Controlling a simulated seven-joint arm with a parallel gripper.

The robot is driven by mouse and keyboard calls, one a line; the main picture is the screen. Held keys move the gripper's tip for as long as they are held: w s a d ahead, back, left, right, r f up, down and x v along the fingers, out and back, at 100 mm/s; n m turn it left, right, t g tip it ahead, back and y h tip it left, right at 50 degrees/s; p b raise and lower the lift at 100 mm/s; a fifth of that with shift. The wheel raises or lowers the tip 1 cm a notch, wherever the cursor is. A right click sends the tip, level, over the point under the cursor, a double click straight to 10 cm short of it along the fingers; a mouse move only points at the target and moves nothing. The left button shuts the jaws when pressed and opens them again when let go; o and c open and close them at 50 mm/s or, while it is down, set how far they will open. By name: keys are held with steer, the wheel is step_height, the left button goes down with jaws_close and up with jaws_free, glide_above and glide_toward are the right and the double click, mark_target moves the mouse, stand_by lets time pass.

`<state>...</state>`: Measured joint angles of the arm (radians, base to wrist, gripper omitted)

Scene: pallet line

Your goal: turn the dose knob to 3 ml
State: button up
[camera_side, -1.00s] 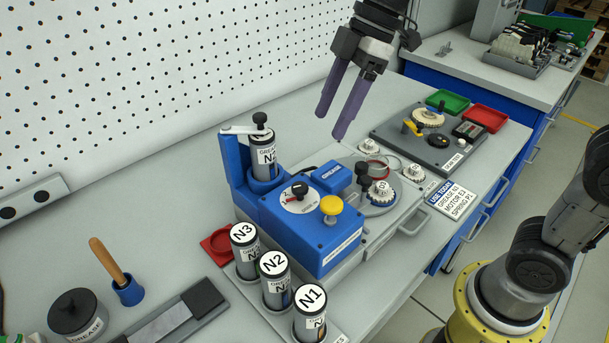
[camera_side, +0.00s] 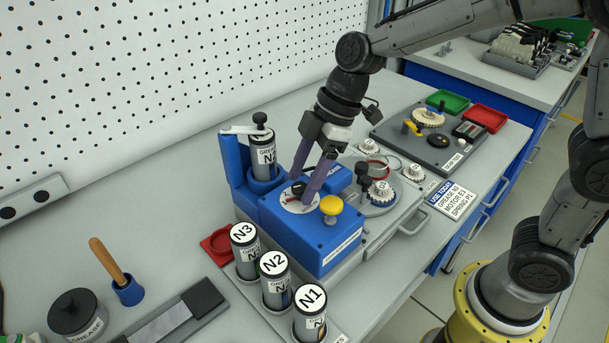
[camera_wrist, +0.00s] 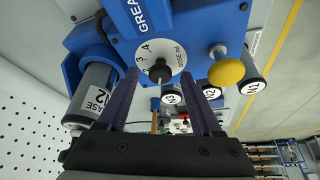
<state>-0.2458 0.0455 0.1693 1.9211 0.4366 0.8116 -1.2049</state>
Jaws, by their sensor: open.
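The dose knob (camera_side: 297,187) is a small dark knob on a round white dial on top of the blue dispenser (camera_side: 312,240). In the wrist view the knob (camera_wrist: 160,70) sits at the middle of the dial (camera_wrist: 174,54), which is marked "DOSE ml" with figures including 2, 3 and 4. I cannot tell which figure the knob points to. My gripper (camera_side: 300,190) points down over the dial, its two purple fingers open on either side of the knob. In the wrist view a gap shows between each finger and the knob.
A yellow button (camera_side: 331,205) stands close beside the dial. A grease cartridge (camera_side: 263,155) stands upright in the dispenser's holder behind it. Cartridges N3 (camera_side: 244,234), N2 (camera_side: 273,264) and N1 (camera_side: 310,298) stand in front.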

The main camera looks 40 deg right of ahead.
steer(key=shift+c, duration=0.2)
jaws_close()
stand_by(0.3)
steer(key=m, duration=0.2)
steer(key=m+t+h, duration=0.1)
steer(key=m, duration=0.1)
steer(key=shift+s+a, duration=0.15)
steer(key=shift+s, duration=0.05)
steer(key=m, duration=0.2)
steer(key=m+t+h, duration=0.1)
steer(key=m, duration=0.1)
steer(key=shift+s+a+m, duration=0.1)
steer(key=shift+a+m, duration=0.05)
steer(key=shift+m, duration=0.15)
steer(key=m+h, duration=0.2)
steer(key=m, duration=0.2)
steer(key=shift+a+t, duration=0.15)
steer(key=shift+t, duration=0.25)
steer(key=shift+a+m+h, duration=0.15)
steer(key=shift+m+h, duration=0.75)
steer(key=shift+m, duration=1.6)
steer(key=shift+g, duration=0.3)
